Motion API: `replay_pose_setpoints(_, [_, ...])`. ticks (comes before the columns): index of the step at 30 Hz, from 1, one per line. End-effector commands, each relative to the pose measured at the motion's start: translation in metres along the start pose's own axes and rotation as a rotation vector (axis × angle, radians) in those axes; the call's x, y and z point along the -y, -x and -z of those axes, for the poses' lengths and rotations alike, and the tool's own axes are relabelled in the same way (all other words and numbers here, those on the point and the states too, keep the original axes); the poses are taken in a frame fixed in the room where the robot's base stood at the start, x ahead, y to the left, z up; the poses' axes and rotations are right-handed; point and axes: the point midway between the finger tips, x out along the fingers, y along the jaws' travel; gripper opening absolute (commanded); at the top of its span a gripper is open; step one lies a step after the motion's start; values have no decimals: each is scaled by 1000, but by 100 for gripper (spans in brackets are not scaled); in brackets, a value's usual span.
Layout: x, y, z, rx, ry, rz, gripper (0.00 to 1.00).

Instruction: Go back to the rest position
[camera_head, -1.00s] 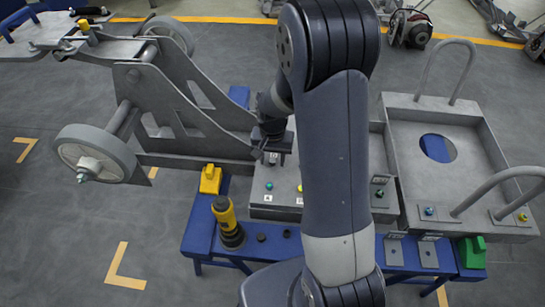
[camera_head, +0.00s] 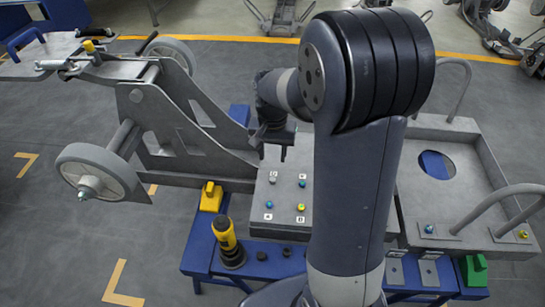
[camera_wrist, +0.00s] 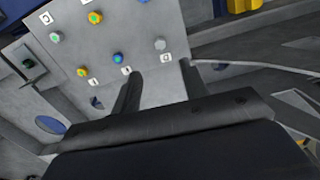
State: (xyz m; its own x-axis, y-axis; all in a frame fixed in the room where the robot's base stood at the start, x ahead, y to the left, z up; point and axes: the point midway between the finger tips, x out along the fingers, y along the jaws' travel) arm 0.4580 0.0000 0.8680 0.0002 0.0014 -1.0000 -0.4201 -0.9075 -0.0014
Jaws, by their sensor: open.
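My gripper (camera_head: 274,145) is above the far left part of the grey panel box (camera_head: 262,224), which carries several coloured buttons with small labels. In the wrist view its two fingers (camera_wrist: 158,82) stand apart with nothing between them, and the panel (camera_wrist: 120,40) shows beyond the fingertips. My arm rises in the middle of the head view and hides the right part of the panel box.
A grey wheeled chassis (camera_head: 185,120) stands at the left, close to my gripper. A grey tray with hoop handles (camera_head: 460,205) is at the right. A yellow-and-black tool (camera_head: 228,242) and a yellow block (camera_head: 211,197) sit on the blue bench (camera_head: 200,262). Floor is clear at the left front.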

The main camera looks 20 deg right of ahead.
Motion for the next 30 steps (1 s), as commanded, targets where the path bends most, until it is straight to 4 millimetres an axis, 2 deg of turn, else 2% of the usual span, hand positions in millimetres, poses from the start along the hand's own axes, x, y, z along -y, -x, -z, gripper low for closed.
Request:
replay_pose_setpoints(17, [0, -5, 0, 0, 0, 0, 42])
replay_pose_setpoints(23, [0, -32, 0, 3, 0, -1, 42])
replay_pose_setpoints(30, [0, -81, -1, 4, 0, -2, 42])
